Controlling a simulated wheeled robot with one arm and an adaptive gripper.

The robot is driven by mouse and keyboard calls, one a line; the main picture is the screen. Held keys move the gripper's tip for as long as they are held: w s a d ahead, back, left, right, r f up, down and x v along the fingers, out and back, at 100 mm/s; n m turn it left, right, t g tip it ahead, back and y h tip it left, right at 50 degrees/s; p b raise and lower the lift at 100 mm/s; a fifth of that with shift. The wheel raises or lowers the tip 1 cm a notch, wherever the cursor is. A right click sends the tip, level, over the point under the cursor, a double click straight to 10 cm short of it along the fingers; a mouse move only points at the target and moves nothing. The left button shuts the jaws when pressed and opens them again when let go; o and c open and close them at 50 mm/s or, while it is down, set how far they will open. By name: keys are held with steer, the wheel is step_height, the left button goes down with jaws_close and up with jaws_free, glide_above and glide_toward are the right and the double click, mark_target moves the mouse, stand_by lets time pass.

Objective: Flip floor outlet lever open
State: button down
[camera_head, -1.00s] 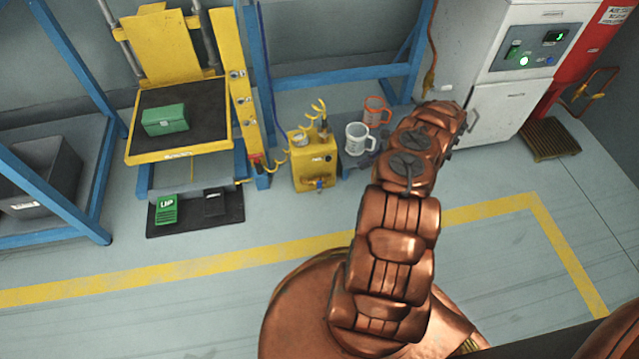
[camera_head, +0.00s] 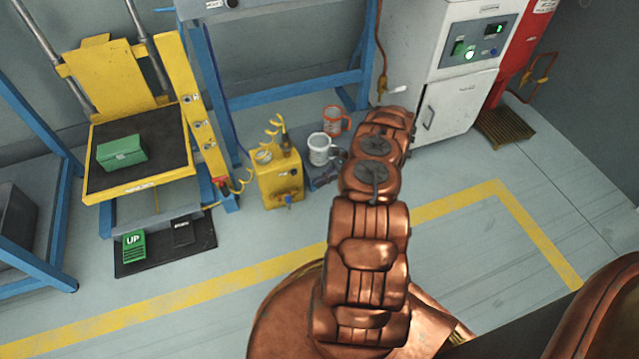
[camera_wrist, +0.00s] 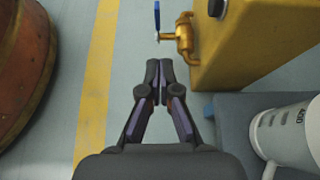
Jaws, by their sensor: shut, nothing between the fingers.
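The floor outlet is a small brass valve (camera_wrist: 183,40) low on the side of a yellow box (camera_wrist: 245,40). Its blue lever (camera_wrist: 157,17) points toward the top of the wrist picture. In the head view the lever (camera_head: 289,200) is a small blue spot on the front of the yellow box (camera_head: 278,178). My gripper (camera_wrist: 153,68) is shut and empty. In the wrist view its tips show just below the valve, with a small gap between them in the picture; the height difference is unclear.
A yellow lift table (camera_head: 150,195) with a green case (camera_head: 121,152) and pedals stands left. The floor in front, with yellow tape (camera_head: 180,300), is clear.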

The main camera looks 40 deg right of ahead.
mark_target(288, 199)
steer(key=a+r+b+x, duration=0.1)
steer(key=b+x, duration=0.2)
steer(key=x, duration=0.5)
steer(key=shift+w+a+r, duration=0.15)
steer(key=shift+w+a, duration=0.1)
